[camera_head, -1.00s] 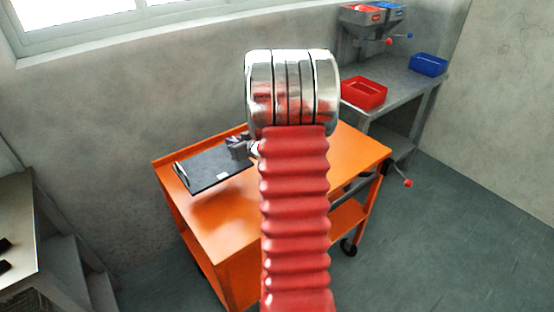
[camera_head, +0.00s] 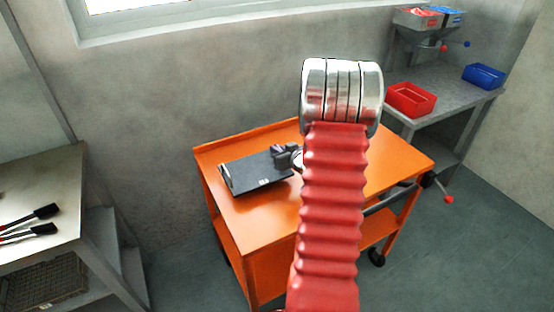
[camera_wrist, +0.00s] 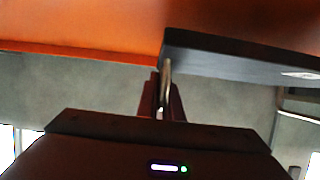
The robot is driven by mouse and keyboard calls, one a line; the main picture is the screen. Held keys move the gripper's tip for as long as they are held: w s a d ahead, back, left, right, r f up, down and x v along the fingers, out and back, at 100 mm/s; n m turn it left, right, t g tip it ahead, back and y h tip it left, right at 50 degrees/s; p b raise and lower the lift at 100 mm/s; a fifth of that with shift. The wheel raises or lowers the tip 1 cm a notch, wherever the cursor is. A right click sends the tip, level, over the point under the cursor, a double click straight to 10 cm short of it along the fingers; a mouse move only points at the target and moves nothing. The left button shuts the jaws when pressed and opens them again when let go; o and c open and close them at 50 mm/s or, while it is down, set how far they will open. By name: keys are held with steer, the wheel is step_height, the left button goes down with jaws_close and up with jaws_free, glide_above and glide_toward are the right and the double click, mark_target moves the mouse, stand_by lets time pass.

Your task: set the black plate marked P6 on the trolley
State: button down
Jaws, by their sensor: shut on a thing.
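The black plate (camera_head: 254,173) is over the left part of the orange trolley's top (camera_head: 262,221) in the head view. It has a metal handle at its left end and a small white mark near its front edge, too small to read. My gripper (camera_head: 287,158) is shut on the plate at its right end. In the wrist view the plate (camera_wrist: 235,57) shows as a dark slab, with my gripper's fingers (camera_wrist: 163,92) at its handle and the trolley's orange surface (camera_wrist: 80,25) beside it. I cannot tell whether the plate touches the trolley top.
A grey bench (camera_head: 445,98) at the back right holds a red bin (camera_head: 410,99) and a blue bin (camera_head: 484,76). A metal table (camera_head: 40,190) with black-handled tools (camera_head: 38,214) stands at left. The trolley's front top is clear.

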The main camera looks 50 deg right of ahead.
mark_target(293, 174)
steer(key=shift+f, duration=0.15)
steer(key=shift+f, duration=1.75)
steer(key=c, duration=1.9)
jaws_free()
steer(key=shift+f, duration=0.15)
steer(key=v, duration=1.2)
